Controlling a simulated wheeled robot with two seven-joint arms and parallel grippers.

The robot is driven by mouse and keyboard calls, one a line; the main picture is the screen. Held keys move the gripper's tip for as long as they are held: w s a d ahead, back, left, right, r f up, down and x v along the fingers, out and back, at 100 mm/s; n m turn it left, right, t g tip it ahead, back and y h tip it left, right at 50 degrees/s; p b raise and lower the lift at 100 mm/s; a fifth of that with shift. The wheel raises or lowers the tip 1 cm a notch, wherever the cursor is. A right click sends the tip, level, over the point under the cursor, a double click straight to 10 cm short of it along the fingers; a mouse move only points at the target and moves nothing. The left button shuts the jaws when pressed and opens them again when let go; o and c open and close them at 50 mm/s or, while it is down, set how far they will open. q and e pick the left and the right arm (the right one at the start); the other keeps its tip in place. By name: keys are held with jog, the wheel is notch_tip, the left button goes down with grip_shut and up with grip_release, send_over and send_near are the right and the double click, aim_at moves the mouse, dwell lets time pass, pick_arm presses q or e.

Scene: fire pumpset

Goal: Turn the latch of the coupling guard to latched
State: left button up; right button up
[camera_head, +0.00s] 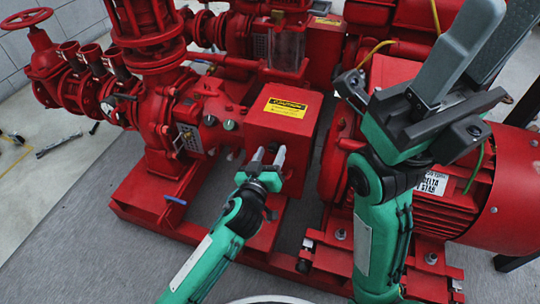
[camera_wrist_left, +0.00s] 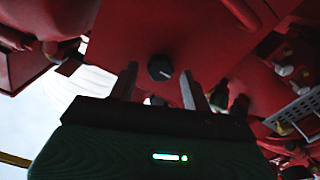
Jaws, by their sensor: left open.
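The coupling guard (camera_head: 285,107) is a red box with a yellow caution label on top, in the middle of the head view. Its latch (camera_wrist_left: 160,67) is a round black knob with a white pointer mark toward the right, on the red face in the left wrist view. The latch is hidden in the head view. My left gripper (camera_head: 268,155) is open at the guard's near side. In the left wrist view its fingers (camera_wrist_left: 159,75) stand on either side of the knob, with gaps on both sides. My right gripper (camera_head: 488,35) is raised at the upper right, fingers apart and empty.
A red pump (camera_head: 165,115) with pipes and valves stands left of the guard. A red motor (camera_head: 450,205) is at the right, partly behind my right arm. The red base frame (camera_head: 145,200) runs below.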

pick_arm(q)
jog(key=shift+w, duration=0.15)
jog(key=c, duration=1)
